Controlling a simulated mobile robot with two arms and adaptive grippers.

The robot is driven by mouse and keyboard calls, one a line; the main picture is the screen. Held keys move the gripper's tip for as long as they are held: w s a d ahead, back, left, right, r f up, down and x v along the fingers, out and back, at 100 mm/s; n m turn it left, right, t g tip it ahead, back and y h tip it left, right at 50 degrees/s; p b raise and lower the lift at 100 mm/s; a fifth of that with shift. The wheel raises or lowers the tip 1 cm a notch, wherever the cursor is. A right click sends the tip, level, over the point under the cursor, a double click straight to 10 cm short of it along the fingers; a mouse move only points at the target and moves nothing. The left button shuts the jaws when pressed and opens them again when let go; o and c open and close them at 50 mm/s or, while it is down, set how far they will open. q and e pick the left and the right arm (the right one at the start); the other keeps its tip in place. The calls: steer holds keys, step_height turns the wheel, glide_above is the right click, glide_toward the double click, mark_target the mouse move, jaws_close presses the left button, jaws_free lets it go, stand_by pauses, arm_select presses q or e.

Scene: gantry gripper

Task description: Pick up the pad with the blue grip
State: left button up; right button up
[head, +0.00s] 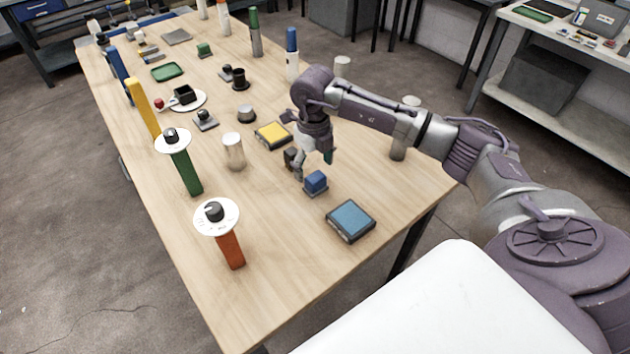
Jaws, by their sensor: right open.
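The pad with the blue grip (316,182) sits on the wooden table, a blue block on a thin grey base. My right gripper (312,167) points down just behind it in the head view, fingers apart and nothing seen between them. The fingers look close to the blue grip, but I cannot tell whether they touch it. A dark brown block (290,157) stands beside the left finger, partly hidden by it. My left gripper is not in view.
A flat blue ink pad (350,221) lies nearer the front edge, and a yellow one (272,135) lies behind. A pale cylinder (234,152) stands to the left. Orange (230,250) and green (186,172) posts with round dials line the left side. The wooden table (285,265) is clear in front.

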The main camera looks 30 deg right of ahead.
mark_target(315, 177)
steer(key=f, duration=0.1)
steer(key=f+p, duration=0.1)
steer(key=f, duration=0.2)
steer(key=shift+d+f, duration=0.15)
steer(key=shift+d, duration=0.1)
steer(key=shift+f, duration=0.15)
steer(key=shift+c, duration=1)
steer(key=c, duration=1)
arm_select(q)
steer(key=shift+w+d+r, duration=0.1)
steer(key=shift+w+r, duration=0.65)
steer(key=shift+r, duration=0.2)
arm_select(e)
steer(key=shift+c, duration=0.3)
